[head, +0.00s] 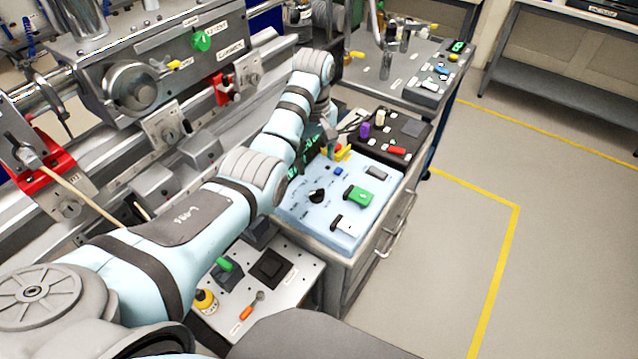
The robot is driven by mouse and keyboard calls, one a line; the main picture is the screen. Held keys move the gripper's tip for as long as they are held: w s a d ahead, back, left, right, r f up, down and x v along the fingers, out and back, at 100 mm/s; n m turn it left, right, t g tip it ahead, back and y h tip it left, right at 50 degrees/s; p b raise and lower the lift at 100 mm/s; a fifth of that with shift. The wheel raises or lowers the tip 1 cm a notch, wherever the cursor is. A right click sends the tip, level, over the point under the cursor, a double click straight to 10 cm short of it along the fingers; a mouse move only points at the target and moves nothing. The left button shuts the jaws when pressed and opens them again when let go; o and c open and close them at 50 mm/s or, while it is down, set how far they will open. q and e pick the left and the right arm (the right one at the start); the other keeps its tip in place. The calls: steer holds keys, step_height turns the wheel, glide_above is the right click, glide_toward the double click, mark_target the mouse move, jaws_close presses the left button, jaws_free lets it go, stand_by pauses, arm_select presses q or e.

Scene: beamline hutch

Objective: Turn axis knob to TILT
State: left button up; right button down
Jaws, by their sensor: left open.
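A light blue control panel (322,222) lies on top of a grey cabinet beside the beamline. A black knob (317,196) stands on it with small markings around it; I take it for the axis knob, but the lettering and its pointed setting are too small to read. My left arm comes in from the left and bends down at the panel's far left edge. My left gripper (328,144) is open and appears empty, beyond the black knob in the picture and apart from it. My arm hides part of the panel's left side, including some of a green-lit display (311,142). My right gripper is out of view.
The panel also carries a green switch (358,196) and a white-labelled black part (351,225). A dark box (388,138) with purple and white knobs adjoins it. A steel plate with an orange-handled screwdriver (252,306) is in front. The floor at right is clear.

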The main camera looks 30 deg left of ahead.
arm_select(q)
glide_above(317, 192)
steer(key=f, duration=0.3)
steer(key=f+b, duration=0.1)
steer(key=shift+s+f, duration=0.3)
steer(key=shift+f, duration=0.1)
steer(key=f, duration=0.2)
steer(key=f+b, duration=0.1)
steer(key=f, duration=0.1)
steer(key=w+f, duration=0.1)
steer(key=f, duration=0.1)
steer(key=shift+f+b, duration=0.1)
steer(key=shift+b, duration=0.2)
steer(key=shift+f, duration=0.35)
steer(key=shift+s+r, duration=0.15)
steer(key=shift+s, duration=0.05)
steer(key=c, duration=1.2)
steer(key=shift+o, duration=0.2)
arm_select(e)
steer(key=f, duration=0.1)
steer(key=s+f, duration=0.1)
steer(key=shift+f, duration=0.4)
